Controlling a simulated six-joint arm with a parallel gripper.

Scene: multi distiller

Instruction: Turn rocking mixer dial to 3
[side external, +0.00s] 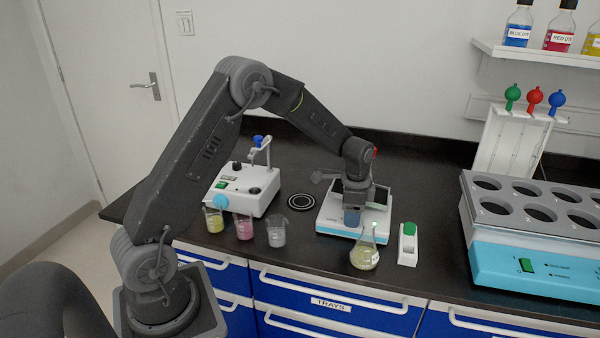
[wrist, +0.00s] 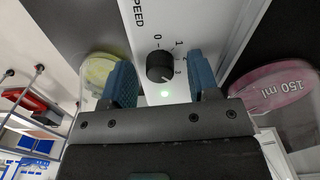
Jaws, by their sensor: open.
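The rocking mixer (side external: 326,221), a white and blue box, stands mid-bench in the side view. In the wrist view its black dial (wrist: 160,66) sits on a white panel marked SPEED, with 0 to 3 around it. A pale mark on the dial's lower right side lies near the 3, but the exact setting is hard to read. In the side view my gripper (side external: 352,216) is low over the mixer's front and hides the dial.
A flask of yellowish liquid (side external: 364,256) stands close in front of the mixer, beside a small green-topped white box (side external: 408,244). Several beakers, including a pink one (side external: 244,230), stand left. A large blue and white bath (side external: 505,262) is at right.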

